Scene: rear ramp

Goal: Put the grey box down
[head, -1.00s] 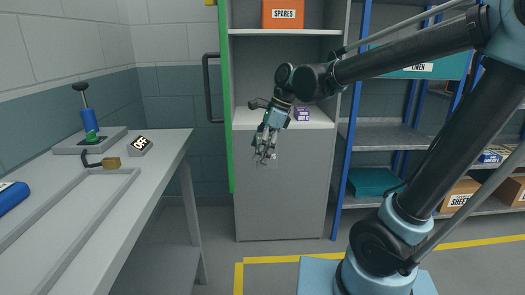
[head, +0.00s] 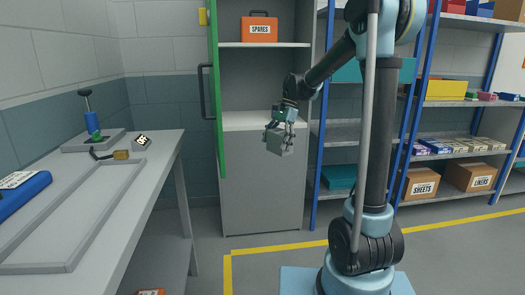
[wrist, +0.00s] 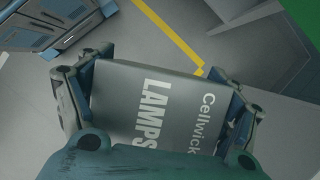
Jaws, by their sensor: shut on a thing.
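The grey box (wrist: 150,110) fills the middle of the wrist view, with "LAMPS" and "Cellwick" printed on its face. My gripper (wrist: 160,108) is shut on it, with a finger on each side. In the head view my gripper (head: 281,131) holds the grey box (head: 279,143) in the air, in front of the cabinet and just below its open shelf. The box is tilted and looks clear of any surface. Its far sides are hidden.
A grey workbench (head: 150,190) runs along the left, with a tray outline, a blue-and-green tool (head: 91,122) and an "OFF" block (head: 142,140). The cabinet (head: 262,190) has its green door (head: 217,100) open. An orange SPARES case (head: 260,29) stands inside. Blue-framed shelving stands at right.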

